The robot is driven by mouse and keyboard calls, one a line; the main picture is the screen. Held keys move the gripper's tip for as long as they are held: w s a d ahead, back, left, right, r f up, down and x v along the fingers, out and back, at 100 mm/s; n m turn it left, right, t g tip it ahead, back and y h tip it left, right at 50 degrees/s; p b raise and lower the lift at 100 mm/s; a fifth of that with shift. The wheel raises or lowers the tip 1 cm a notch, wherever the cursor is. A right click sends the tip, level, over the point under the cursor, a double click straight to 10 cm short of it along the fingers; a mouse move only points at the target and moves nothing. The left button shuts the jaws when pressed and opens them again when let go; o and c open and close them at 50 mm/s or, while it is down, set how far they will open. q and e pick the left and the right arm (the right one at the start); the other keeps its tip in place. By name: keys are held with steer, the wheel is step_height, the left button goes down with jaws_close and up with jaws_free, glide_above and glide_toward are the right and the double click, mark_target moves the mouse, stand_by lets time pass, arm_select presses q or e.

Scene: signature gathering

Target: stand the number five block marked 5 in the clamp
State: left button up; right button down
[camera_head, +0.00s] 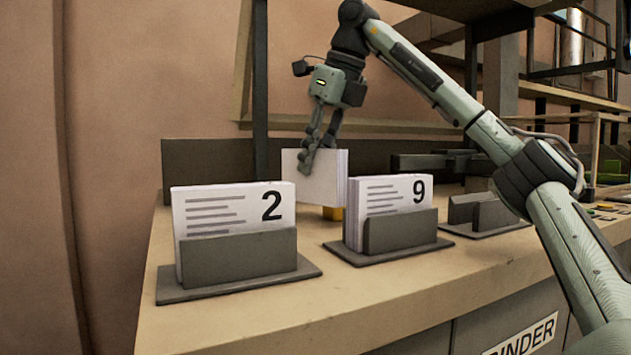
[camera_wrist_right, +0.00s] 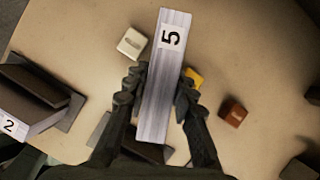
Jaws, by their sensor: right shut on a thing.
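My right gripper (camera_head: 321,150) is shut on the number five block (camera_head: 308,180), a white block of layered pages, and holds it above the table behind the other blocks. Its face in the head view shows no number. In the right wrist view the block (camera_wrist_right: 163,95) stands between the fingers of the right gripper (camera_wrist_right: 158,92), with a black 5 on its top end. A dark grey long-armed fixture (camera_head: 432,162) at the back right may be the clamp; I cannot tell for sure. My left gripper is out of view.
A block marked 2 (camera_head: 225,205) and a block marked 9 (camera_head: 385,195) stand in grey holders in front. An empty grey holder (camera_head: 485,213) stands to their right. A white piece (camera_wrist_right: 132,42), a yellow piece (camera_wrist_right: 194,76) and a brown piece (camera_wrist_right: 233,112) lie around.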

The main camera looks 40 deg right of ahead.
mark_target(315, 180)
step_height(315, 180, down, 4)
steer(key=shift+r+b, duration=0.2)
steer(key=shift+b, duration=0.1)
steer(key=shift+f, duration=0.1)
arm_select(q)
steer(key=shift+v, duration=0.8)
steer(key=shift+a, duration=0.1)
arm_select(e)
steer(key=shift+f, duration=0.15)
steer(key=c, duration=1.6)
jaws_free()
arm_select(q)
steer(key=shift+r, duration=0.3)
arm_select(e)
steer(key=o, duration=0.3)
steer(key=shift+o, duration=0.2)
